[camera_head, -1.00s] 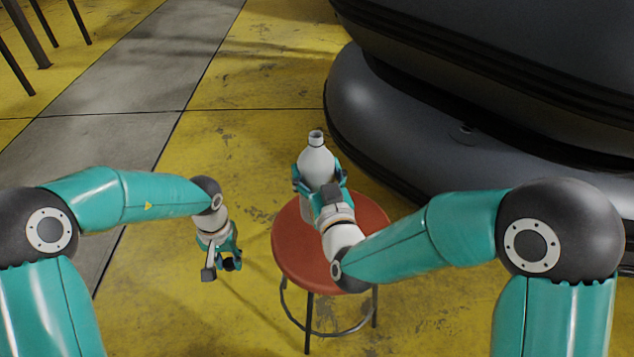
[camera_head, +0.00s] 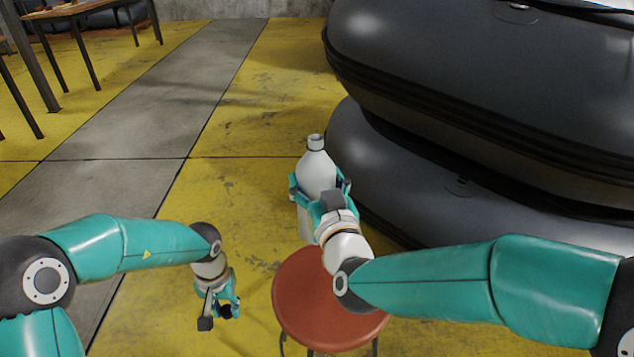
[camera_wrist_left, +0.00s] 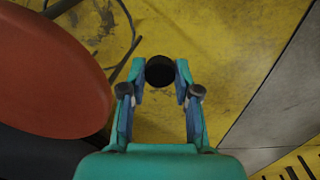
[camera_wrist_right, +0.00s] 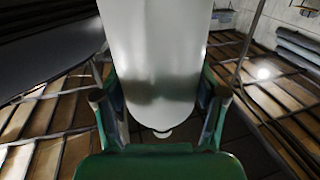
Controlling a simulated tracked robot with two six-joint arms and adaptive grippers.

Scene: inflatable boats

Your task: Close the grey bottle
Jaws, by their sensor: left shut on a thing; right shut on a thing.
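The grey bottle (camera_head: 317,172) is upright in the head view, its open neck at the top with no cap on it. My right gripper (camera_head: 320,190) is shut around the bottle's body and holds it up beyond the stool. The bottle's pale body also fills the middle of the right wrist view (camera_wrist_right: 160,60). My left gripper (camera_head: 226,304) is lower and to the left, shut on a small dark round cap (camera_wrist_left: 159,70) between its fingertips. The cap is apart from the bottle.
A red round stool (camera_head: 325,300) stands below the bottle, its seat bare. Large dark inflatable boats (camera_head: 450,150) are stacked close behind and right of the bottle. Yellow floor (camera_head: 250,120) is clear to the left. A table (camera_head: 75,10) stands far back left.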

